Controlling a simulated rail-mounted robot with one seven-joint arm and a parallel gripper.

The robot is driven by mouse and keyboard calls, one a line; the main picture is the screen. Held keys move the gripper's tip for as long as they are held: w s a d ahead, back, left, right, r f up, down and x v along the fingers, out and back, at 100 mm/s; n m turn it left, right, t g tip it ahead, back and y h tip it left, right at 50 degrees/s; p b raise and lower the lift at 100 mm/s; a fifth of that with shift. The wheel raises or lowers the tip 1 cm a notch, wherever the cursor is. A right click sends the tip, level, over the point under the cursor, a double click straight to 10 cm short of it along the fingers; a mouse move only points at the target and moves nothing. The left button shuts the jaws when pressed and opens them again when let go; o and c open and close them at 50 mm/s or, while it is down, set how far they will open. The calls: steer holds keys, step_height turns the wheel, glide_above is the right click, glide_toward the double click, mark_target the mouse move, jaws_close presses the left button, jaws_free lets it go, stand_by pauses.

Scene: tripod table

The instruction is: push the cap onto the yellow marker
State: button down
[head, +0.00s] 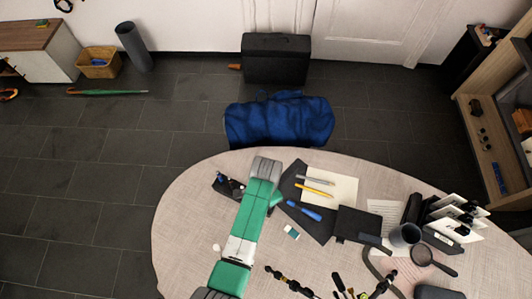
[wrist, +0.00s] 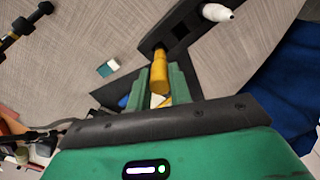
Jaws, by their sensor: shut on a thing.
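My gripper (wrist: 160,82) has its green fingers shut on a yellow cylinder, which I take to be the yellow marker (wrist: 160,72). Its far end points up in the wrist view, toward the near end of a black block (wrist: 181,30) with square holes. I cannot tell whether that end touches the block, or make out a separate cap. In the head view my arm reaches over the table and hides the marker; the black block (head: 228,187) stands left of the arm.
A white-tipped thing (wrist: 217,12) sits at the block's far end. A blue marker (head: 303,210), a yellow pencil-like stick (head: 313,188) and a silver pen (head: 315,180) lie right of my arm. An eraser (head: 291,232) lies nearer. The table's left side (head: 185,235) is mostly clear.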

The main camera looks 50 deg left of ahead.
steer(key=shift+f, duration=0.25)
steer(key=c, duration=0.7)
jaws_free()
step_height(320, 180, up, 7)
steer(key=p, duration=0.7)
steer(key=shift+r, duration=0.1)
jaws_close()
